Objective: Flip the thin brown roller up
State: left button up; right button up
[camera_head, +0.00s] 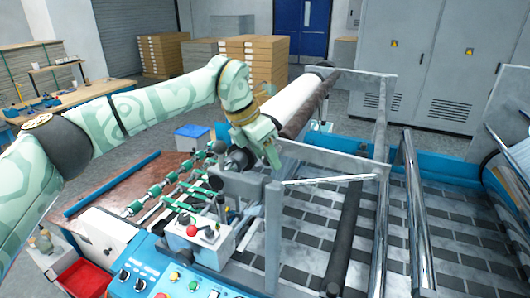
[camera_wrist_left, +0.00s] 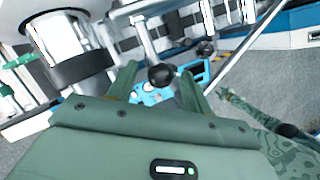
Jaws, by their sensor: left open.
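The thin dark brown roller (camera_head: 343,240) lies low across the grey and black checkered bed in the head view, its near end close to the bottom edge. My left gripper (camera_head: 268,150) is above the machine's near side frame, up and left of that roller and apart from it. In the left wrist view the left gripper (camera_wrist_left: 157,82) is open, with a dark round knob (camera_wrist_left: 160,75) showing between its fingers. I cannot tell whether the knob is the roller's end, or whether the fingers touch it. A small green patterned arm (camera_wrist_left: 258,115) shows at the right of the wrist view.
A thick white and brown roll (camera_head: 300,103) sits up behind my left gripper. A grey upright frame (camera_head: 380,150) and shiny metal bars (camera_head: 415,215) stand right of the thin roller. A blue control panel (camera_head: 150,275) with buttons and a red bin (camera_head: 85,278) are at the lower left.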

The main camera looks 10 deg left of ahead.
pick_arm(q)
grip_shut()
jog(key=r+p, duration=0.1)
jog(key=r, duration=0.1)
jog(key=d+r+p, duration=0.1)
jog(key=r+p, duration=0.1)
jog(key=r, duration=0.1)
jog(key=r+p, duration=0.2)
jog(key=r, duration=0.1)
jog(key=shift+s+d+r, duration=0.1)
jog(key=shift+s+d, duration=0.05)
jog(key=shift+d, duration=0.25)
jog(key=shift+d+r, duration=0.15)
jog(key=shift+r, duration=0.05)
